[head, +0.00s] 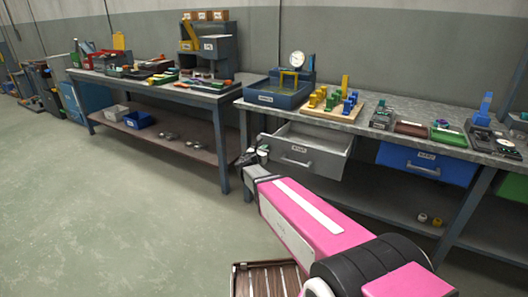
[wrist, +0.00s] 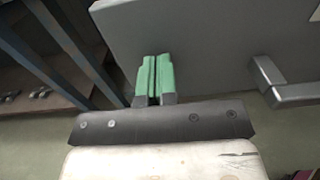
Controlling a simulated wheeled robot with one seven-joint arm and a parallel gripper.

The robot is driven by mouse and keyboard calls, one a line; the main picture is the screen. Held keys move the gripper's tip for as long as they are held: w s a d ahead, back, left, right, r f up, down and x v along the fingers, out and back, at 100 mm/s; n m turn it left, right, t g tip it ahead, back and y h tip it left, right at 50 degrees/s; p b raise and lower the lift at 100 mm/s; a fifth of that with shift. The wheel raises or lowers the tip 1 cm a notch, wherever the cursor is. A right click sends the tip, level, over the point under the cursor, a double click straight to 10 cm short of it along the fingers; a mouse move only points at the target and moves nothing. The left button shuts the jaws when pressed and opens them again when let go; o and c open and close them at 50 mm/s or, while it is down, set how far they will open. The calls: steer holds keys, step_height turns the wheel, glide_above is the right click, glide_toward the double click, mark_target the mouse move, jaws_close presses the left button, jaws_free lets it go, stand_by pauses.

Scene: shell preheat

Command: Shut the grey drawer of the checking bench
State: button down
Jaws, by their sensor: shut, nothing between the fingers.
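The grey drawer (head: 318,162) sticks out open from under the top of the bench on the right, and its empty-looking inside shows. Its front carries a label and a bar handle (head: 296,162). My gripper (head: 263,151) is at the left end of the drawer front in the head view. In the wrist view the green fingertips (wrist: 153,66) are together and empty, in front of the grey drawer front (wrist: 215,40). The handle (wrist: 278,82) is to their right, apart from them. I cannot tell whether the fingertips touch the front.
A blue drawer (head: 424,163) is right of the grey one. The bench top (head: 345,122) holds a blue tray (head: 277,95), a pegged board and small trays. A bench leg (head: 244,155) stands left of my gripper. Another bench (head: 170,92) is further left; the floor before it is clear.

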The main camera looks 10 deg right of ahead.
mark_target(288, 155)
steer(key=x, duration=2.4)
steer(key=shift+w, duration=0.1)
steer(key=v, duration=1.4)
steer(key=shift+s+a, duration=0.1)
steer(key=shift+s, duration=0.2)
steer(key=s+d+f+m+g, duration=0.1)
steer(key=s+m, duration=0.1)
steer(key=s+d+f+m+g, duration=0.1)
steer(key=s+d+m+g, duration=0.1)
steer(key=s+m, duration=0.1)
steer(key=s+d+f+m+g, duration=0.1)
steer(key=s+d+m, duration=0.1)
steer(key=s, duration=0.1)
steer(key=shift+d+f+m+g+h, duration=0.1)
steer(key=shift+f+m+g+h, duration=0.2)
steer(key=shift+m, duration=0.1)
steer(key=s+d+f+m+g+y, duration=0.1)
steer(key=s+f+m+g+y, duration=0.25)
steer(key=s+m, duration=0.45)
steer(key=s+f+m+g+y, duration=0.2)
steer(key=s+f+m+g, duration=0.3)
steer(key=s, duration=0.5)
steer(key=s+a+m+g+y, duration=0.1)
steer(key=s+a+m+y, duration=0.4)
steer(key=s+m, duration=0.3)
steer(key=shift+s+f+y, duration=0.3)
steer(key=shift+s+y, duration=0.05)
steer(key=shift+s, duration=0.1)
